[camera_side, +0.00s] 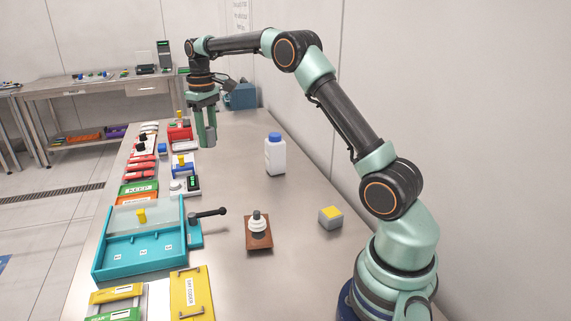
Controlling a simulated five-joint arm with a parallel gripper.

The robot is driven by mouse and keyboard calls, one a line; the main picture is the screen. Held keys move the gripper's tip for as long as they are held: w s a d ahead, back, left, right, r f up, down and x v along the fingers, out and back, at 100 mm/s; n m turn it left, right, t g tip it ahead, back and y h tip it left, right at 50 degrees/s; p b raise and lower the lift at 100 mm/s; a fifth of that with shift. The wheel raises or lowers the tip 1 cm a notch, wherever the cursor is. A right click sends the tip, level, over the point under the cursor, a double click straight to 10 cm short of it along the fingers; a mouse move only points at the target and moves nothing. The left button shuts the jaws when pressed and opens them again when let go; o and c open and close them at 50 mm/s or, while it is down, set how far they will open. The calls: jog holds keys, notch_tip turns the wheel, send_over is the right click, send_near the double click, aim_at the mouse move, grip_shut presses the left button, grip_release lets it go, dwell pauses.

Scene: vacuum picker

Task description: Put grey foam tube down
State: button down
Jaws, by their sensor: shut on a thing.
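My gripper (206,140) hangs fingers-down over the far part of the steel table, beside the row of devices along the left edge. Its green fingers are closed around the grey foam tube (210,134), a small grey piece between the fingertips. The fingers hide part of the tube. The tube's lower end is close to the table top, but I cannot tell whether it touches.
A white bottle with a blue cap (275,155) stands right of my gripper. A red box (180,132) is close on its left. Nearer are a teal tray (145,262), a brown stand (258,240) and a grey-yellow block (331,217). The table's middle is clear.

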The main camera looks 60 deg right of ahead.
aim_at(219, 205)
jog(key=shift+w+d+f, duration=0.2)
jog(key=shift+w+d, duration=0.05)
jog(key=shift+d, duration=0.25)
notch_tip(219, 205, down, 20)
jog(key=shift+r, duration=0.15)
jog(key=shift+c, duration=2.4)
grip_release()
